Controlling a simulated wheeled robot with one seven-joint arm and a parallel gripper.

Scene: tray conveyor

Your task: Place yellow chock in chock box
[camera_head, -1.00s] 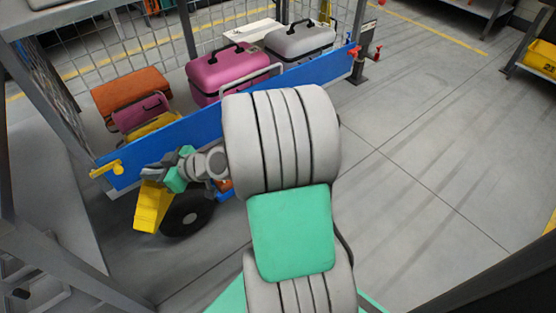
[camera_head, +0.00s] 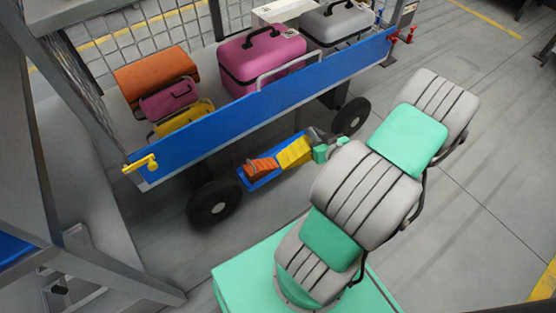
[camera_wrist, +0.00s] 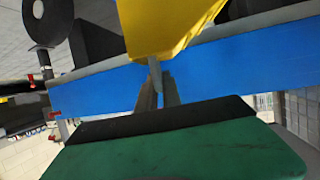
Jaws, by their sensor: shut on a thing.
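The yellow chock (camera_head: 295,152) is held in my gripper (camera_head: 314,143), tilted, beside the orange chock (camera_head: 262,168). In the wrist view, the yellow chock (camera_wrist: 165,25) fills the top middle and the fingers (camera_wrist: 158,87) are shut on it. The blue chock box (camera_head: 254,184) is low beside the cart, between its wheels, with the orange chock in it. The yellow chock overlaps the right part of the box in the head view. I cannot tell whether it rests in the box or hangs just above it. My gripper partly hides the box's right end.
The cart's blue side panel (camera_head: 270,108) runs above the box and also crosses the wrist view (camera_wrist: 230,70). Cart wheels stand left (camera_head: 214,204) and right (camera_head: 351,117) of the box. Pink (camera_head: 262,60), grey and orange cases sit on the cart. Floor at right is clear.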

